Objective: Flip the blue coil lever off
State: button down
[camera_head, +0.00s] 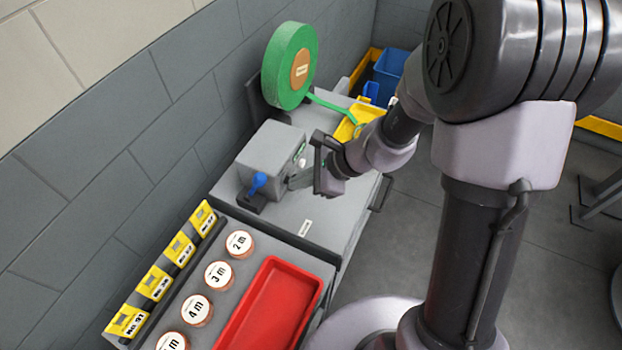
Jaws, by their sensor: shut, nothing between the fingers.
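The blue lever (258,183) sticks up from a dark base at the near left corner of a grey box-shaped machine (270,150) on the grey bench. My gripper (297,182) is at the right side of this machine, shut and empty, with its fingers pointing left towards the machine's front face. It is a short way right of the blue lever and apart from it. A small green mark and a pale knob show on the machine's face just above the fingers. Part of that face is hidden by my gripper.
A green coil (289,66) stands behind the machine, its strip running to a yellow part (352,127). A red tray (270,304) and several round labelled pieces (218,274) lie in front. Yellow tags line the left edge. A blue bin (390,70) stands behind.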

aim_at(264, 167)
jog(key=shift+w+a+r, duration=0.15)
jog(key=shift+a, duration=1.05)
jog(key=shift+w+a+r, duration=0.1)
jog(key=shift+a+r, duration=0.05)
jog(key=shift+a, duration=1)
jog(key=shift+r, duration=0.1)
jog(key=a+r+p, duration=0.1)
jog(key=p, duration=0.2)
jog(key=w+r+g+h+p, duration=0.1)
jog(key=p, duration=0.3)
jog(key=a+r+h+p, duration=0.1)
jog(key=p, duration=0.3)
jog(key=shift+w+a, duration=0.25)
jog(key=shift+a, duration=0.1)
jog(key=w+a+p, duration=0.4)
jog(key=a+p, duration=0.1)
jog(key=a, duration=0.1)
jog(key=shift+a+h, duration=0.3)
jog(key=shift+a, duration=0.2)
